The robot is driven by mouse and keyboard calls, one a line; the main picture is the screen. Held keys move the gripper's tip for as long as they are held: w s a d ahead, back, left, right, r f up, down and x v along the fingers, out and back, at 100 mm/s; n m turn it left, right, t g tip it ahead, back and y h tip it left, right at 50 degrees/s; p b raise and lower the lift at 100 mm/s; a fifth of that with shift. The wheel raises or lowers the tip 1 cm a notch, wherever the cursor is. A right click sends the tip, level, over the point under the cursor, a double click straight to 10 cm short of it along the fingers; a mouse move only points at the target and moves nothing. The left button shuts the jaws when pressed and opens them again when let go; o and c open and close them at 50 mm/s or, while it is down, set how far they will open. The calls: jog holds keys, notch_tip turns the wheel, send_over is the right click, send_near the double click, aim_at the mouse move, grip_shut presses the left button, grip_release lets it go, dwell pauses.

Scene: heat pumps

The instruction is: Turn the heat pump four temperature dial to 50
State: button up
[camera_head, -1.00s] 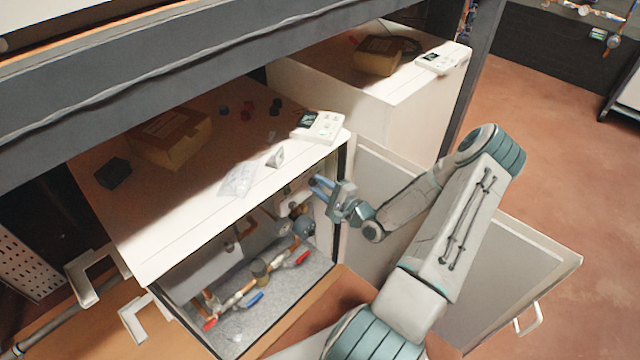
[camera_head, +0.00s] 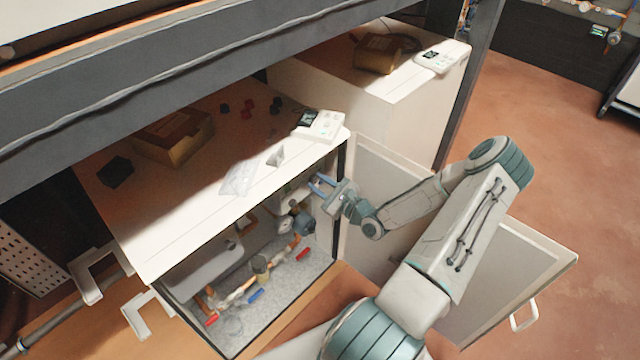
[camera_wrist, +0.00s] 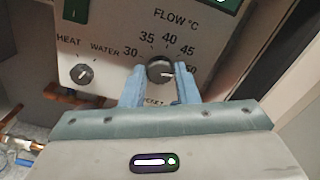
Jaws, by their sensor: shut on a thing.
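The FLOW °C temperature dial (camera_wrist: 157,68) is a dark round knob with a light face on a grey panel (camera_wrist: 112,50). Labels 30, 35, 40, 45 and a partly covered 50 (camera_wrist: 191,69) run around it. Its white mark points right and slightly down, near the 50 side; the exact reading is unclear. My gripper (camera_wrist: 160,80) has its blue fingers on either side of the dial, shut on it. In the head view my gripper (camera_head: 319,186) reaches into the open cabinet front; the dial itself is hidden there.
A HEAT/WATER knob (camera_wrist: 82,74) is left of the dial. Pipes with red and blue valve handles (camera_head: 256,295) lie lower in the cabinet (camera_head: 150,255). The open door (camera_head: 525,265) stands behind my arm. A white controller (camera_head: 321,125) sits on top.

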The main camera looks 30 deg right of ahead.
jog(key=shift+f+m, duration=0.1)
jog(key=shift+m, duration=0.2)
jog(key=o, duration=1)
jog(key=shift+c, duration=0.2)
jog(key=shift+s, duration=0.1)
jog(key=v, duration=1.3)
jog(key=shift+s+d, duration=0.15)
jog(key=shift+s, duration=0.2)
